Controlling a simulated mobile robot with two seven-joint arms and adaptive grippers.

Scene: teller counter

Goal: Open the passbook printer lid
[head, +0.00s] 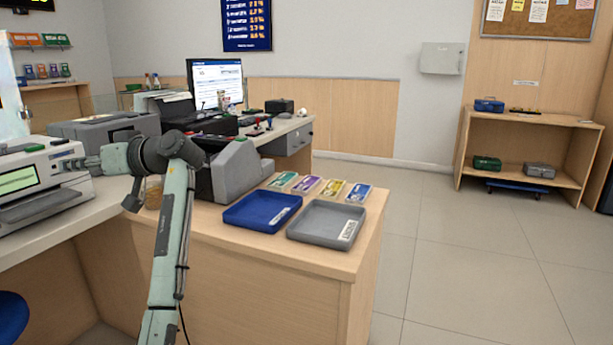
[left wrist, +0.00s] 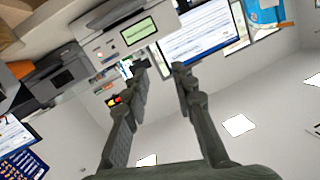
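The machine I take for the passbook printer (head: 45,205) is white-grey with a green display and stands on the counter at the far left of the head view. It also shows at the top of the left wrist view (left wrist: 105,38). I cannot clearly tell the lid's position. My left gripper (head: 78,163) is beside the printer's right side in the head view; contact cannot be told. In the left wrist view my left gripper (left wrist: 161,68) has its two fingers spread apart, with nothing held between them. My right gripper is not in view.
A grey machine (head: 105,130) stands behind my left gripper. A blue tray (head: 232,218) and a grey tray (head: 318,238) lie on the wooden counter, with several coloured cards behind them. A monitor (head: 215,82) stands farther back. The floor at right is clear.

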